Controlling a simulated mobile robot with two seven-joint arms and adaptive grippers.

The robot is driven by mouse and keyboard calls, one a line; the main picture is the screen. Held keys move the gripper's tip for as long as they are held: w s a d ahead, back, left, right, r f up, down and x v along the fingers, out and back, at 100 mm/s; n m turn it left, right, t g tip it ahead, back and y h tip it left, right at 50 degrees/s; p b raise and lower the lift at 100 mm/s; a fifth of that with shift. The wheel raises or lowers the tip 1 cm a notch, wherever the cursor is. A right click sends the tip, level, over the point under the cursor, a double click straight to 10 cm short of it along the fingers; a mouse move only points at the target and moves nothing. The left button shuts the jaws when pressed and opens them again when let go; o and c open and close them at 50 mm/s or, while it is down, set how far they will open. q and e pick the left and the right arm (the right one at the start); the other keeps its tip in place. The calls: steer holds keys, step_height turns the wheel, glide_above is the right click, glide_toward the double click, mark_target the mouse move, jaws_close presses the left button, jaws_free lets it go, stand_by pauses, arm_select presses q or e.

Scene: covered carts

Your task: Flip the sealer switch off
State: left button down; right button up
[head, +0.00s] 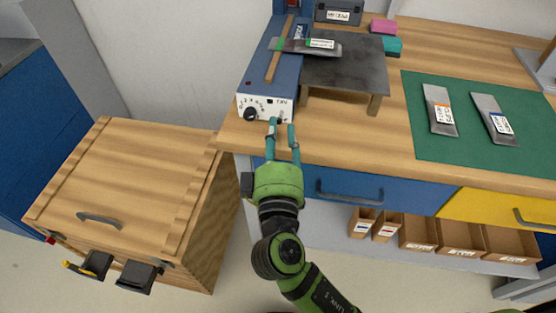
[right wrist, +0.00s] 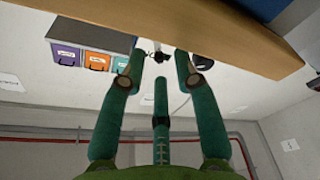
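The sealer (head: 264,68) is a long blue machine at the counter's left end, with a white front panel. The panel has a black dial at its left and a small switch (head: 279,117) at its right, whose position is too small to read. My right gripper (head: 282,124) is just in front of the panel's right part, its teal fingers apart. In the right wrist view the fingers (right wrist: 160,60) are also spread, with a small dark piece showing between the tips. I cannot tell whether they touch the switch. My left gripper is not in view.
A wooden covered cart (head: 135,180) stands left of the counter. A green mat (head: 470,150) holds two packets. Drawers and cardboard bins (head: 460,236) are below the counter edge.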

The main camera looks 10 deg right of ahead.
steer(key=s+a+f, duration=0.1)
steer(key=s, duration=0.8)
steer(key=shift+s+a, duration=0.2)
steer(key=shift+s, duration=0.1)
